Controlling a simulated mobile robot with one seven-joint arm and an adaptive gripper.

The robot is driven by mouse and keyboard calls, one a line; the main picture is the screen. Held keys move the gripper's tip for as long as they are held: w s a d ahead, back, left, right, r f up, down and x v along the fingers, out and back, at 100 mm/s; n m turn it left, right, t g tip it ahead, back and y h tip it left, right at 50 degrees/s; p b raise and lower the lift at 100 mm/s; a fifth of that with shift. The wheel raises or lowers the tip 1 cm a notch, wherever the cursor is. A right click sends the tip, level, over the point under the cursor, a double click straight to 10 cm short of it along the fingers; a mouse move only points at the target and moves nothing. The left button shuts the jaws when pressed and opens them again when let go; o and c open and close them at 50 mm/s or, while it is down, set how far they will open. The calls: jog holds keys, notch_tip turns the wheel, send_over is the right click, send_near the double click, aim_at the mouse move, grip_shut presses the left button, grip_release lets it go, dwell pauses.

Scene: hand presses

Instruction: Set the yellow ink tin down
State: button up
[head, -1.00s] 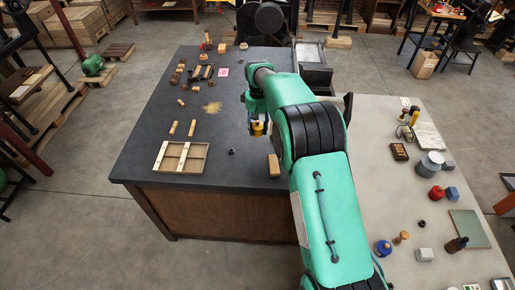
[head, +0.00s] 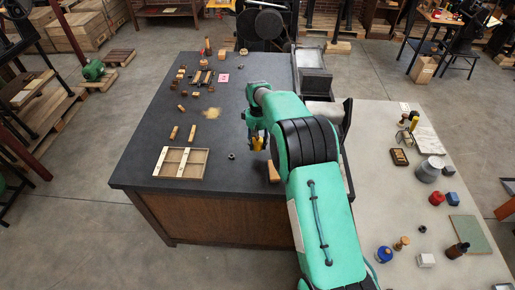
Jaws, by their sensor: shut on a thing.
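The yellow ink tin (head: 258,144) shows below my arm's wrist, over the dark table (head: 150,140). My gripper (head: 258,138) is shut on it. The fingers point down and partly cover the tin. From this view I cannot tell whether the tin's base touches the table top or is a little above it.
A partitioned wooden tray (head: 206,165) lies to the left, and a small dark nut (head: 232,156) lies between. A wooden block (head: 273,174) sits just nearer, beside my arm. Small blocks (head: 182,93) stand farther back. Red (head: 437,198) and blue (head: 384,254) containers stand on the grey table.

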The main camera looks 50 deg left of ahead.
aim_at(257, 147)
jog(key=shift+f, duration=1.8)
jog(key=shift+f, duration=0.1)
jog(key=o, duration=1.4)
jog(key=shift+f, duration=0.1)
notch_tip(257, 147, up, 12)
jog(key=shift+r, duration=0.15)
